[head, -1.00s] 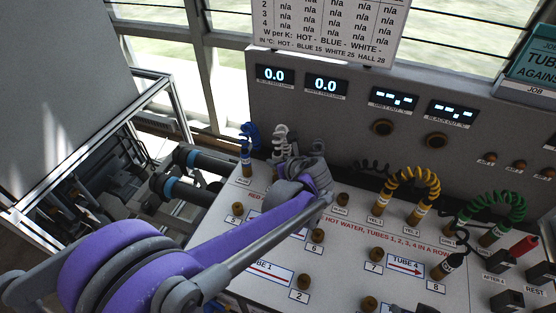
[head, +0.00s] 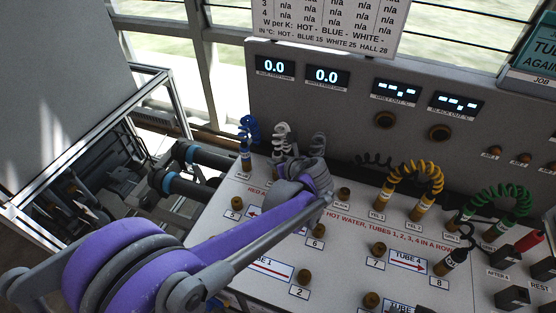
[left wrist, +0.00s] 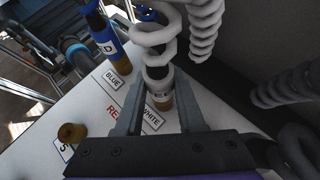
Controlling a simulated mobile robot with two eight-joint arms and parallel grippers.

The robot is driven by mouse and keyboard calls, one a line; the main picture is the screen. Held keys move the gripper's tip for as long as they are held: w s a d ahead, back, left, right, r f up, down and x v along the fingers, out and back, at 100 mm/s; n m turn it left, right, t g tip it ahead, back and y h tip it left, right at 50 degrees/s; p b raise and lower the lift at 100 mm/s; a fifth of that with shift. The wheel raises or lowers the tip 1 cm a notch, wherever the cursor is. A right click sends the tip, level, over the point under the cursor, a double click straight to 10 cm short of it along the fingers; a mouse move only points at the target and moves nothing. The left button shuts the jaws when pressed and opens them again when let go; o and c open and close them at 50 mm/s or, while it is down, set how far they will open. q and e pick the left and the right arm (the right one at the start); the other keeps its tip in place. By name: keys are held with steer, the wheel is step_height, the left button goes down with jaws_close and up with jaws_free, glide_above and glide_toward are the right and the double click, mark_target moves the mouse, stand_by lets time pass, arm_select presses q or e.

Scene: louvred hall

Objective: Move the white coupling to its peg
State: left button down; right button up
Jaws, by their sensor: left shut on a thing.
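The white coupling (left wrist: 158,82) hangs at the lower end of a coiled white tube (left wrist: 160,38). My left gripper (left wrist: 160,98) has its two fingers on either side of it and is shut on it. A brown cylindrical end or peg (left wrist: 163,102) shows directly below, beside the WHITE label (left wrist: 152,121); I cannot tell whether the coupling is fully seated there. In the head view the white coil (head: 283,140) rises behind my left wrist, which hides the fingertips and the coupling. My right gripper is not in view.
The blue coupling (left wrist: 107,38) stands close on the left, by the BLUE label (left wrist: 118,80). Bare brown pegs, including peg 5 (head: 236,203) and peg 6 (head: 318,230), stand on the board. Yellow (head: 424,172) and green tubes (head: 500,206) are at the right.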

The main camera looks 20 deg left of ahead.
arm_select(q)
steer(key=shift+c, duration=2.2)
jaws_free()
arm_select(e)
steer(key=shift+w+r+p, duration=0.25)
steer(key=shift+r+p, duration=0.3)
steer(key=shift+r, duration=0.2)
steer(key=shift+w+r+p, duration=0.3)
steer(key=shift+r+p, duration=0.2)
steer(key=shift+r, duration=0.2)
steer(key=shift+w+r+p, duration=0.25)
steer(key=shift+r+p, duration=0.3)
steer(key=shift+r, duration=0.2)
arm_select(q)
step_height(320, 180, up, 6)
steer(key=s+d, duration=0.2)
steer(key=shift+d, duration=0.25)
steer(key=shift+r, duration=0.15)
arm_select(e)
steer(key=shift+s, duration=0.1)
arm_select(q)
steer(key=v, duration=1.1)
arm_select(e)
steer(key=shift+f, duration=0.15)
